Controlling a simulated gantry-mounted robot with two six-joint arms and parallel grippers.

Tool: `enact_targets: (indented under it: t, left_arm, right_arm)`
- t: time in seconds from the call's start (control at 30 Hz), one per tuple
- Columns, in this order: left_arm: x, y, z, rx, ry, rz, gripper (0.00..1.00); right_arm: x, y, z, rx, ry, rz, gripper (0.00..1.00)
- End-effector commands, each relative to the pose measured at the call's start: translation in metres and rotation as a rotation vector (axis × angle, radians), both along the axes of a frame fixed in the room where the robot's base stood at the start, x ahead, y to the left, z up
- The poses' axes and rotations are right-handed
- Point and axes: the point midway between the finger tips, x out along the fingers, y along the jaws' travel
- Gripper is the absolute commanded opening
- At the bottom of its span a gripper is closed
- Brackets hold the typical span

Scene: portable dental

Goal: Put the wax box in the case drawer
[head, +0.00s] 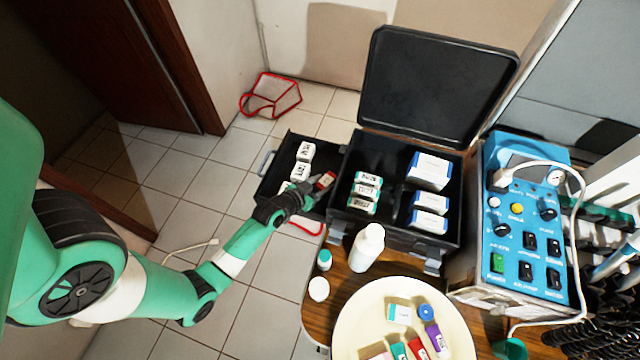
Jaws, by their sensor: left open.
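The black case drawer (275,183) is pulled out to the left of the open black case (398,235). White labelled boxes (305,152) stand in it toward the back and left. A small red box with a pale label (326,180), which looks like the wax box, sits at the drawer's right side, at my left gripper's fingertips. My left gripper (314,187) is open and reaches over the drawer from the front left. Its wrist hides part of the drawer's front and a white box. I cannot tell whether the fingers touch the red box. My right gripper is not in view.
The case holds green-and-white boxes (366,187) and blue-and-white boxes (429,171). A white bottle (367,248) and small jars stand on the wooden table in front. A round cream tray (350,318) holds several small items. A blue control unit (525,225) stands at right.

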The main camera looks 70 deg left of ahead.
Motion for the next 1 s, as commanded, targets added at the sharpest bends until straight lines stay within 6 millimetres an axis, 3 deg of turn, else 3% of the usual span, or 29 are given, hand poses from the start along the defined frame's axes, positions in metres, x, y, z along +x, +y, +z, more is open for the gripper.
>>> enact_targets:
  t: [0.17,0.6,1.0]
  left_arm:
    - [-0.012,-0.006,0.012,-0.002,0.001,0.000,0.54]
    - [-0.085,-0.047,0.056,-0.002,0.001,0.003,0.54]
    - [-0.092,-0.052,0.060,0.000,0.000,0.000,0.54]
  right_arm:
    - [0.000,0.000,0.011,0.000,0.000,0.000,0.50]
    - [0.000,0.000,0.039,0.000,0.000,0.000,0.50]
    - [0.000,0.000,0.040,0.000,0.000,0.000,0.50]
